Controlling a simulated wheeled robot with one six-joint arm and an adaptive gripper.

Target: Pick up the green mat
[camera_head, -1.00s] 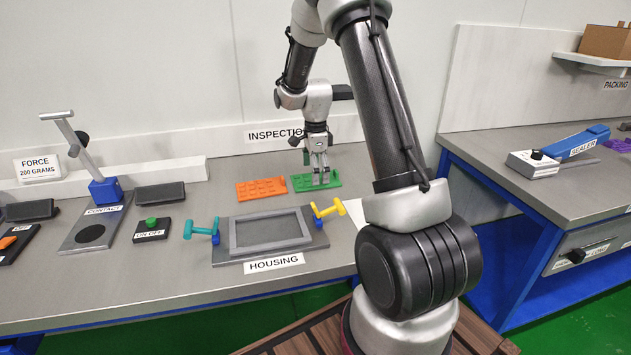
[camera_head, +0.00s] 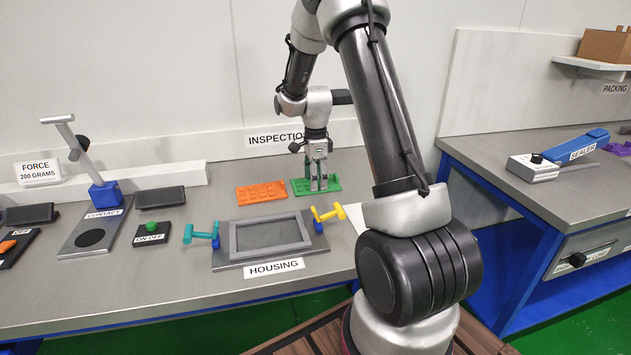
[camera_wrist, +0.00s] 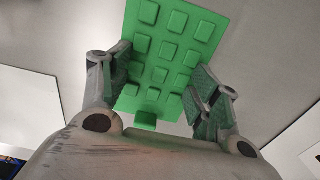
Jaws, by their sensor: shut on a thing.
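The green mat (camera_head: 328,186) lies at the back of the bench, below the INSPECTION sign, with raised square pads on top. It also shows large in the wrist view (camera_wrist: 172,45), between my fingers. My gripper (camera_head: 319,186) is over it, pointing down. In the wrist view my gripper (camera_wrist: 155,90) has a finger at each side of the mat's near part and is shut on it. In the head view the mat looks flat at bench level; I cannot tell if it is lifted clear.
An orange mat (camera_head: 262,191) lies just left of the green one. In front stands the grey housing frame (camera_head: 235,240), with a teal clamp (camera_head: 200,233) and a yellow clamp (camera_head: 328,213). The contact stand (camera_head: 92,220) and on/off box (camera_head: 152,235) are further left.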

